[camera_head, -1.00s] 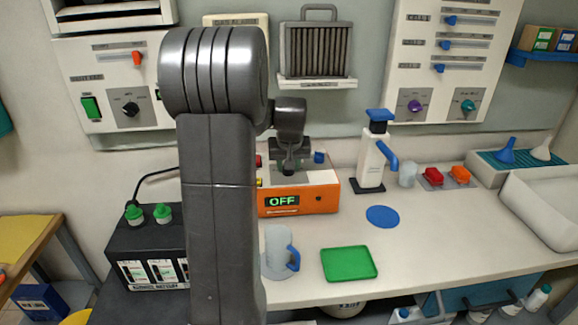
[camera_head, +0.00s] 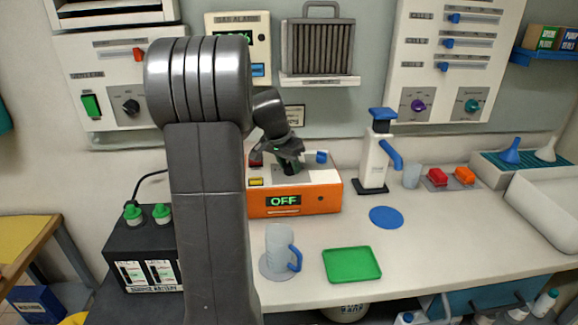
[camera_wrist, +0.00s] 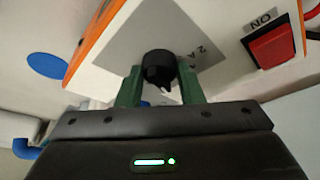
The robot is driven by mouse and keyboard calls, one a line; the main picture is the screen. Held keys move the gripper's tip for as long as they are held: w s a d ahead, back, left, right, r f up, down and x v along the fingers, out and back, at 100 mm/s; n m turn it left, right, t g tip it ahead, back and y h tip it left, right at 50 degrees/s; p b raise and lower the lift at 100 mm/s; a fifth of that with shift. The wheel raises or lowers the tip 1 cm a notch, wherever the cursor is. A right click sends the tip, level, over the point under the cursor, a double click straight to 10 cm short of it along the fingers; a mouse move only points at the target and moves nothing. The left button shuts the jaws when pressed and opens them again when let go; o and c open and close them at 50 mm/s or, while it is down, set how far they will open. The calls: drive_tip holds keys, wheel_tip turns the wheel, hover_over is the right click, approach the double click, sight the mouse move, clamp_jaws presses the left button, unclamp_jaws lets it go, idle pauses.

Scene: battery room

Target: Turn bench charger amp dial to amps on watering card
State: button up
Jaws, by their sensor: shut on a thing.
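The bench charger (camera_head: 318,199) is an orange box with a pale top on the bench. Its green display reads OFF. My gripper (camera_head: 290,167) is over the charger's top, with the wrist tilted. In the wrist view its green fingers (camera_wrist: 160,85) are shut on a black round dial (camera_wrist: 158,64), one finger on each side. A small white mark on the dial faces the gripper. A "2 A" print stands beside the dial on a grey plate; other prints are hidden or unreadable. No card is readable as the watering card.
A red switch (camera_wrist: 271,46) marked ON sits beside the dial plate. A clear jug (camera_head: 279,246), green tray (camera_head: 352,265) and blue disc (camera_head: 386,217) lie in front. A white-and-blue dispenser (camera_head: 374,160) stands right of the charger. A black battery (camera_head: 140,246) is at left.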

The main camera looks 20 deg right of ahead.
idle(0.5)
drive_tip(key=o, duration=1)
drive_tip(key=shift+c, duration=0.2)
drive_tip(key=v, duration=1.3)
drive_tip(key=shift+a+r, duration=0.2)
drive_tip(key=shift+r, duration=0.15)
drive_tip(key=shift+s, duration=0.1)
drive_tip(key=x, duration=1.4)
drive_tip(key=shift+r, duration=0.1)
